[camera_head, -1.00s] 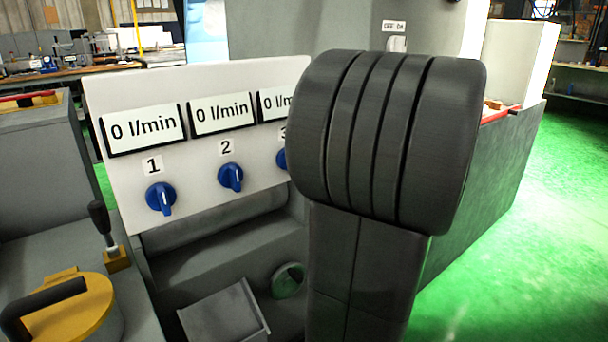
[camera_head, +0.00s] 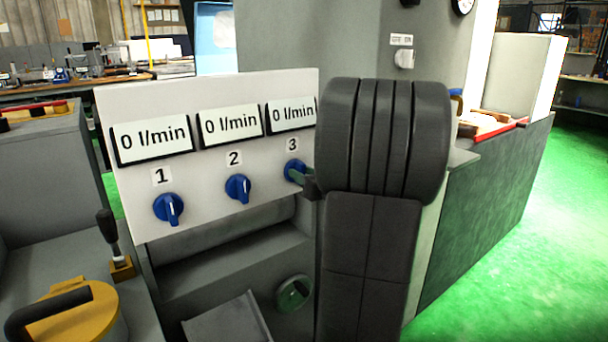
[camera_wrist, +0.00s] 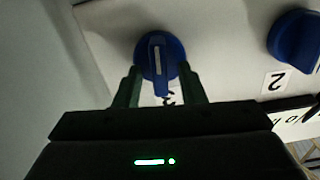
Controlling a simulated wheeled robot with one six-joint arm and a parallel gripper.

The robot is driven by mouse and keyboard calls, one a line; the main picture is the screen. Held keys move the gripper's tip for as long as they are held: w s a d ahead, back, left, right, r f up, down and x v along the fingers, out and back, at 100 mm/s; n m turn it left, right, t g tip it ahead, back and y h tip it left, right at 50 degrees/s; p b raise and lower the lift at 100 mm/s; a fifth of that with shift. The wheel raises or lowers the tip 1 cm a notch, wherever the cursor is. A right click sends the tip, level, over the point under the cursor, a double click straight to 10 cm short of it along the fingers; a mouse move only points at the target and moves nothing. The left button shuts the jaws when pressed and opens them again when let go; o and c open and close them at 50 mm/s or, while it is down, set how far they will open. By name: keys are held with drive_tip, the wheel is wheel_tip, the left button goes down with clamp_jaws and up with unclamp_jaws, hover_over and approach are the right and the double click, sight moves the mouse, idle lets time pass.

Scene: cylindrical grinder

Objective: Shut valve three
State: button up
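Valve three is a blue round knob (camera_head: 293,171) below the label 3, at the right of a white panel (camera_head: 215,92). In the wrist view the blue knob (camera_wrist: 157,48) shows a white pointer line running up and down the picture. My gripper (camera_wrist: 159,70) has its two green-lit fingers apart, one on each side of the knob's raised handle. A gap seems to show on both sides; contact cannot be told. In the head view my gripper (camera_head: 307,180) partly covers the knob's right side. The display above valve three (camera_head: 291,115) reads 0 l/min.
Knob 2 (camera_head: 237,188) and knob 1 (camera_head: 168,208) sit to the left on the same panel, with displays reading 0 l/min. A yellow round part with a black handle (camera_head: 75,318) and a black lever (camera_head: 108,228) stand at lower left. Green floor is clear at right.

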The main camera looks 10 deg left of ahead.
drive_tip(key=shift+w+a, duration=0.15)
clamp_jaws()
